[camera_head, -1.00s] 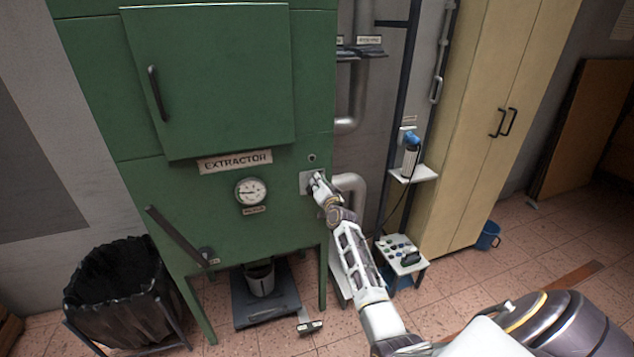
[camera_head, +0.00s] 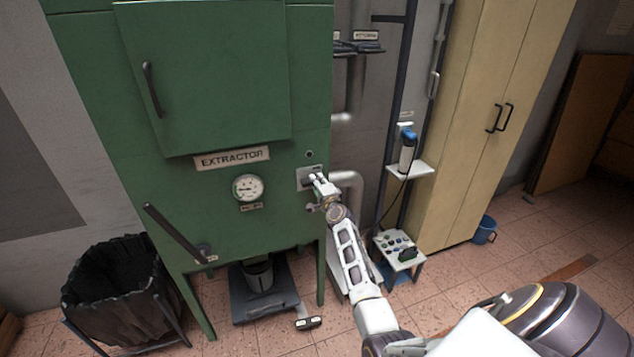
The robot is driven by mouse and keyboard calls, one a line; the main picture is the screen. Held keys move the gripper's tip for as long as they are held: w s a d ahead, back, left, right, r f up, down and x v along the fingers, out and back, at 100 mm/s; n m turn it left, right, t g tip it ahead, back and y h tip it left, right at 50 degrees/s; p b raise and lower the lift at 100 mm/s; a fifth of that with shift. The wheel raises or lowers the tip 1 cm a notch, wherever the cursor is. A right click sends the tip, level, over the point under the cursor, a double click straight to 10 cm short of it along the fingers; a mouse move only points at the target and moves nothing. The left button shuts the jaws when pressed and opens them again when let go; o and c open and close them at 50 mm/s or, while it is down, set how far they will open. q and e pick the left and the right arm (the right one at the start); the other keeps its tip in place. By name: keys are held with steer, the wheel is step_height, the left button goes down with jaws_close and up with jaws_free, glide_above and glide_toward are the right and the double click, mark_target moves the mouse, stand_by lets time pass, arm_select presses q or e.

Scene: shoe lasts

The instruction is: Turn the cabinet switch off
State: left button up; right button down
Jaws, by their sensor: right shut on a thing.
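The green cabinet (camera_head: 230,225) labelled EXTRACTOR stands upright at left centre. On its right front is a light switch plate (camera_head: 303,180), with a small round knob or lamp (camera_head: 309,154) above it. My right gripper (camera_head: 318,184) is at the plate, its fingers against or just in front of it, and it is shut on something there. The gripper and plate overlap, so the switch's handle and its position are mostly hidden. My left gripper is not in view.
A gauge (camera_head: 248,188) and a slanted lever (camera_head: 178,233) are on the cabinet front. A black-lined bin (camera_head: 118,290) stands at left. A small table (camera_head: 399,250) with bits on it and a tan locker (camera_head: 485,120) are at right. Pipes run behind my right arm.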

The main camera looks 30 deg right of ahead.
steer(key=shift+f, duration=0.15)
stand_by(0.4)
steer(key=c, duration=1.4)
jaws_free()
steer(key=shift+m, duration=0.3)
steer(key=shift+v, duration=6)
steer(key=shift+n, duration=0.4)
